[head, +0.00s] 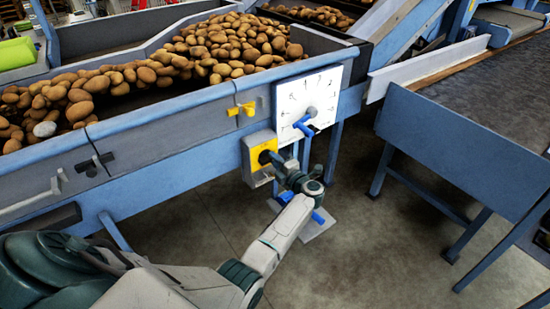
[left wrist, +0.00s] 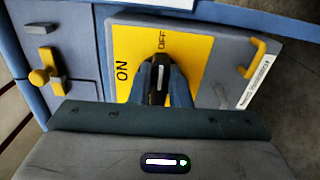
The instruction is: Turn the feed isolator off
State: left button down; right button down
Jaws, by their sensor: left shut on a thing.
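The feed isolator (head: 248,158) is a grey box with a yellow face on the blue frame of the potato hopper. In the left wrist view its yellow plate (left wrist: 207,62) carries ON at the left and OFF above the black knob (left wrist: 159,72). My left gripper (head: 272,160) is shut on the knob, one finger on each side, as the left wrist view also shows (left wrist: 160,88). The knob's pale mark lies just below OFF and points towards it. The fingers hide part of the knob. My right gripper is not in view.
A white dial plate (head: 310,90) with a blue handle (head: 303,125) is close above and right of the isolator. A yellow handle (head: 241,109) sits on the hopper side. Potatoes (head: 230,45) fill the hopper. Bare floor (head: 360,240) lies to the right.

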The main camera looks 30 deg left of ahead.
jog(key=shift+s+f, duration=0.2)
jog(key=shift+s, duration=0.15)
pick_arm(q)
jog(key=shift+m, duration=0.3)
jog(key=c, duration=1.4)
grip_release()
jog(key=shift+o, duration=0.2)
